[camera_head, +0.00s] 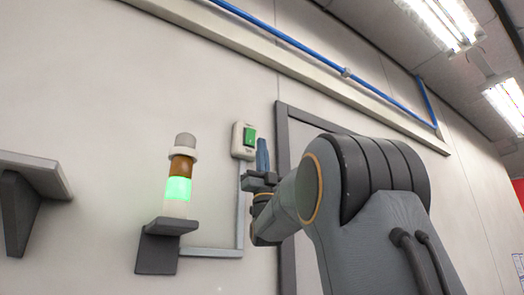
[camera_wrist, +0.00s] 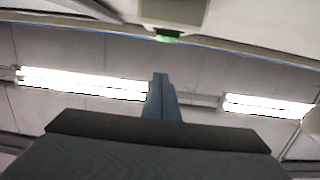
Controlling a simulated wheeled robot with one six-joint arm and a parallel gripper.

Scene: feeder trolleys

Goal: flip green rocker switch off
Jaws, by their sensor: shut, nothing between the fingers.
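The green rocker switch (camera_head: 249,136) sits in a pale box (camera_head: 238,141) on the wall, left of the dark frame. My gripper (camera_head: 262,142) is just right of the switch box in the head view, its blue fingers together and pointing up. In the wrist view my gripper (camera_wrist: 160,76) shows shut and empty, with its fingertips below the underside of the box (camera_wrist: 175,12). A strip of the green switch (camera_wrist: 167,37) shows at the box's lower edge there. A gap shows between fingertips and switch in that view. I cannot tell the switch's rocker position.
A signal tower (camera_head: 179,188) with its green segment lit stands on a dark wall bracket (camera_head: 158,250) left of the box. A grey conduit (camera_head: 240,215) runs down from the box. Another shelf (camera_head: 38,170) juts out at far left. A dark frame (camera_head: 284,165) stands close right of my gripper.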

